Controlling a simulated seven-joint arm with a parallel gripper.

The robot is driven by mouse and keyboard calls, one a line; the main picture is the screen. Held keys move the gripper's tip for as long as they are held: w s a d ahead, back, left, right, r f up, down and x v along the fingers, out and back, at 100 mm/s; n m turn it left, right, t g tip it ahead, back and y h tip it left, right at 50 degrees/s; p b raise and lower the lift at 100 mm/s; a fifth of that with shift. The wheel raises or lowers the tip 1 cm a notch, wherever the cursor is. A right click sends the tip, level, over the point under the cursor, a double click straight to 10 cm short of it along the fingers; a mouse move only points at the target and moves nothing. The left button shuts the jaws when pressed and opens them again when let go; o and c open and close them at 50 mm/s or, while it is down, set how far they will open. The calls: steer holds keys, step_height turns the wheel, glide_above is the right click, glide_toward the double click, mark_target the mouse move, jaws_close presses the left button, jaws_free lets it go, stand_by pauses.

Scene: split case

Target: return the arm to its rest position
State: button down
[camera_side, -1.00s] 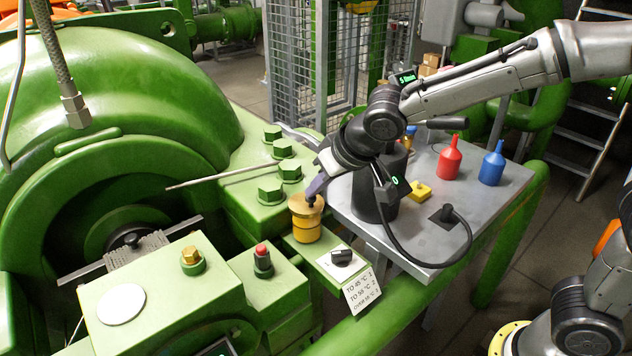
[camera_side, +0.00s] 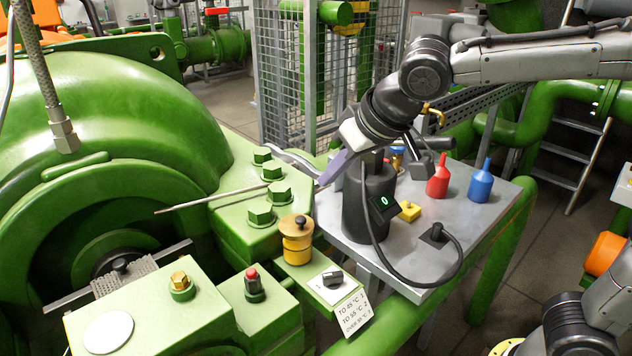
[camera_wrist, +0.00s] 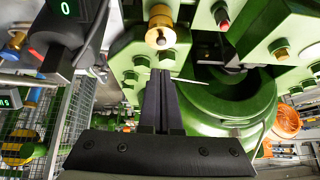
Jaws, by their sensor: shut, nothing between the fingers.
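In the wrist view my gripper (camera_wrist: 160,76) shows two dark fingers pressed together. A yellow cylinder with a brass top and black knob (camera_side: 297,241) stands on the green ledge, below and apart from my gripper. It also shows in the wrist view as a brass and yellow cylinder (camera_wrist: 160,27) beyond the fingertips.
A black cylindrical device (camera_side: 369,204) with a green display stands on the grey table (camera_side: 405,265), its cable looping at the front. Green hex bolts (camera_side: 261,214) rise from the machine at left.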

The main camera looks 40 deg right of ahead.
steer(key=s+d+r+m+h, duration=0.1)
steer(key=s+d+r+m, duration=0.15)
steer(key=s+d, duration=0.7)
steer(key=s+d+f+n+g, duration=0.1)
steer(key=s+d+f+n, duration=0.1)
steer(key=s+f, duration=0.8)
steer(key=shift+s+d+n+y, duration=0.3)
steer(key=shift+s+d+n, duration=0.05)
steer(key=shift+s, duration=0.7)
